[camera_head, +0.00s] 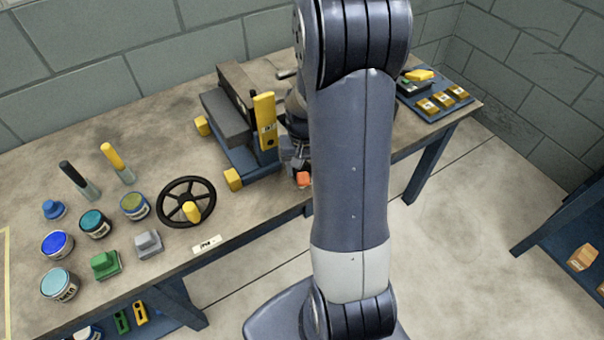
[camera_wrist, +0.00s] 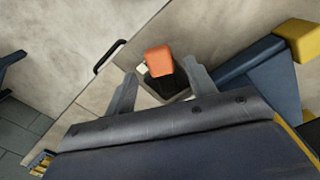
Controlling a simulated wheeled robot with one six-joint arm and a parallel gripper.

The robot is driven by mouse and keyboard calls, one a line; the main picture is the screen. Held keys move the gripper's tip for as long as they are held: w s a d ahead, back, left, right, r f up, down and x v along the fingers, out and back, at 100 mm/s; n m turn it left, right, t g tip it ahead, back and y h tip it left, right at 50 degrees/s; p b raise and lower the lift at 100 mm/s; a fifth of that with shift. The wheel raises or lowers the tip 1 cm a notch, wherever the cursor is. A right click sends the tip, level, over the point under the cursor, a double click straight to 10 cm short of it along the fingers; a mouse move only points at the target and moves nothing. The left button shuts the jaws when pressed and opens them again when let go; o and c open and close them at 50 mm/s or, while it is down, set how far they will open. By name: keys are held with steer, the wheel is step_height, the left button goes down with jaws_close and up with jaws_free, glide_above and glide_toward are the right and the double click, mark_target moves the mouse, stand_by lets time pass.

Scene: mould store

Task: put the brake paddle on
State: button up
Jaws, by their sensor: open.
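The brake paddle, an orange-red block (camera_head: 303,179), sits low at the front right of the blue wheeled truck (camera_head: 243,161) on the bench. It also shows in the wrist view as an orange block (camera_wrist: 159,61) on a black piece. My gripper (camera_head: 295,158) is at the truck's right end, close to the paddle and partly hidden by my arm. In the wrist view my gripper (camera_wrist: 160,72) is open, with one finger on each side of the paddle. I cannot tell whether the fingers touch it.
The truck carries a grey block (camera_head: 228,118) and a yellow upright bar (camera_head: 265,121). A black handwheel (camera_head: 163,204), several paint tins and handled tools stand on the left of the bench (camera_head: 150,125). A blue panel (camera_head: 446,108) with yellow blocks lies at the right end.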

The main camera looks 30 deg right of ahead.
mark_target(298, 177)
steer(key=shift+f, duration=1.6)
steer(key=c, duration=1)
steer(key=shift+w+a+m+b, duration=0.15)
steer(key=shift+a+m+b, duration=0.15)
steer(key=shift+m, duration=0.5)
steer(key=shift+w+a+m+b, duration=0.15)
steer(key=shift+a+m, duration=0.15)
steer(key=shift+m, duration=0.5)
steer(key=o, duration=1)
steer(key=shift+r, duration=0.15)
step_height(298, 177, up, 11)
steer(key=shift+f+p, duration=0.2)
steer(key=shift+p, duration=0.25)
